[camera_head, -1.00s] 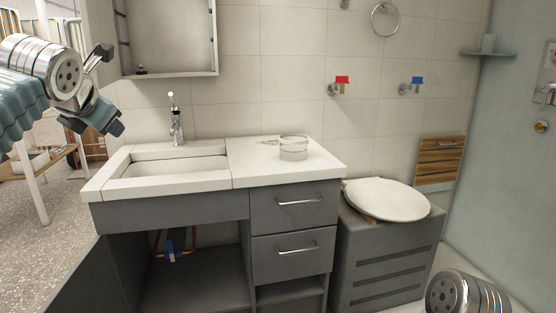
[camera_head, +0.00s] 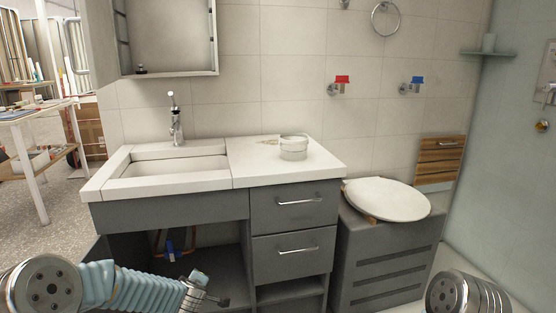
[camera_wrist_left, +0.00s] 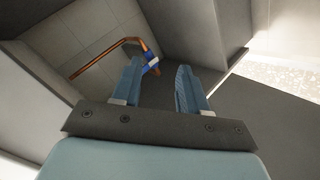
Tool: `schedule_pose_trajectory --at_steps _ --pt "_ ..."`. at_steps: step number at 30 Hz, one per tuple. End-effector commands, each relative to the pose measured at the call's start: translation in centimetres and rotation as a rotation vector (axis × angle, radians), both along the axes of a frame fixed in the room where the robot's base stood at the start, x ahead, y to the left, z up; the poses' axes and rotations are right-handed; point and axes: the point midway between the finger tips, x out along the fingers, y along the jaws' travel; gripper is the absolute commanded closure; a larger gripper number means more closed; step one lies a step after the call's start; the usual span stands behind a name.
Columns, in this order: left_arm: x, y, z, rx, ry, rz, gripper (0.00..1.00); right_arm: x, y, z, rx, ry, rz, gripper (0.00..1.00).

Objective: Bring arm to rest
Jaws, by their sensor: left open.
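My left arm comes in low from the bottom left of the head view. My left gripper (camera_head: 205,292) is small there, in front of the open space under the sink. In the left wrist view my left gripper (camera_wrist_left: 160,88) has its two blue fingers apart, with nothing between them. My right arm shows only as a round silver link at the bottom right of the head view; its gripper is out of the picture.
The grey sink cabinet (camera_head: 292,213) stands ahead, with a copper pipe (camera_wrist_left: 105,55) and blue valve (camera_wrist_left: 152,66) inside. A round white container (camera_head: 293,150) sits on the counter (camera_head: 250,165).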

Motion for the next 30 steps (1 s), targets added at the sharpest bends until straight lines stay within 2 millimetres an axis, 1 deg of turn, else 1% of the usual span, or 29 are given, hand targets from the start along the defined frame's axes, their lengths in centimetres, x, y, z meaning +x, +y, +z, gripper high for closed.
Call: schedule_pose_trajectory --at_steps 1,2,3,5,6,8,9,11,12,14,15,18,21,24,30 --pt "-1.8 -1.6 -3.4 0.024 0.062 -0.091 0.57 0.0 0.0 0.0 0.0 0.0 0.0 0.57" --pt "-2.9 -2.5 -5.3 0.036 0.095 -0.15 0.57 0.0 0.0 0.0 0.0 0.0 0.0 0.57" --pt "-4.5 -3.7 -7.5 0.051 0.139 -0.224 0.57 0.0 0.0 0.0 0.0 0.0 0.0 0.57" --pt "-7.4 -5.4 -10.8 0.064 0.208 -0.335 0.57 0.0 0.0 0.0 0.0 0.0 0.0 0.57" --pt "-9.4 -6.5 -12.8 0.068 0.253 -0.409 0.57 0.0 0.0 0.0 0.0 0.0 0.0 0.57" --pt "-12.8 -8.0 -15.5 0.071 0.322 -0.52 0.57 0.0 0.0 0.0 0.0 0.0 0.0 0.57" --pt "-15.2 -9.0 -17.1 0.069 0.369 -0.594 0.57 0.0 0.0 0.0 0.0 0.0 0.0 0.57" --pt "-19.0 -10.3 -19.2 0.061 0.437 -0.701 0.57 0.0 0.0 0.0 0.0 0.0 0.0 0.57" --pt "-21.5 -10.9 -20.4 0.053 0.481 -0.768 0.57 0.0 0.0 0.0 0.0 0.0 0.0 0.57" --pt "-25.1 -11.8 -21.7 0.037 0.54 -0.86 0.57 0.0 0.0 0.0 0.0 0.0 0.0 0.57" --pt "-27.2 -12.2 -22.3 0.028 0.573 -0.913 0.57 0.0 0.0 0.0 0.0 0.0 0.0 0.57" --pt "-31.5 -13.0 -23.2 0.004 0.641 -1.02 0.57 0.0 0.0 0.0 0.0 0.0 0.0 0.57" --pt "-34.1 -13.4 -23.5 -0.014 0.681 -1.084 0.57 0.0 0.0 0.0 0.0 0.0 0.0 0.57" --pt "-35.1 -13.5 -23.6 -0.02 0.695 -1.109 0.57 0.0 0.0 0.0 0.0 0.0 0.0 0.57" --pt "-35.1 -13.5 -23.6 -0.021 0.696 -1.112 0.57 0.0 0.0 0.0 0.0 0.0 0.0 0.57"
